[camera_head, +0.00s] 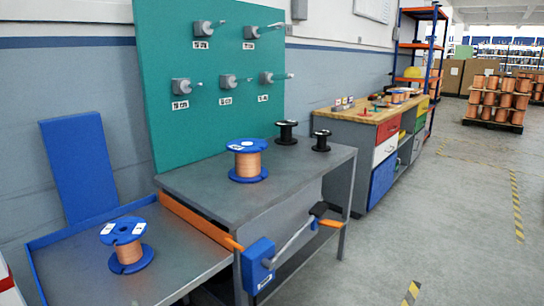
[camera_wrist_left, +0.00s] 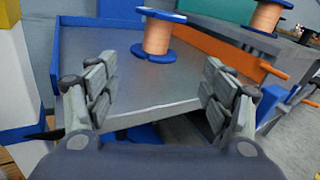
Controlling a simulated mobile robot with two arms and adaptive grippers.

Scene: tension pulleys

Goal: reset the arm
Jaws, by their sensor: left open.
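My left gripper (camera_wrist_left: 158,95) shows in the left wrist view, open and empty, its two fingers wide apart at the near edge of the lower metal table. A blue spool with copper wire (camera_wrist_left: 157,36) stands on that table beyond the fingers, apart from them. In the head view the same spool (camera_head: 128,246) stands upright on the lower table (camera_head: 75,262). A second blue copper spool (camera_head: 247,161) stands on the higher grey table (camera_head: 215,185). Neither gripper shows in the head view, and my right gripper is in no view.
A teal board (camera_head: 205,60) with several pulley pegs stands behind the higher table. Two black spools (camera_head: 286,133) (camera_head: 321,141) stand at its far end. A crank with a blue box (camera_head: 258,265) sticks out at the front. Floor at the right (camera_head: 450,220) is clear.

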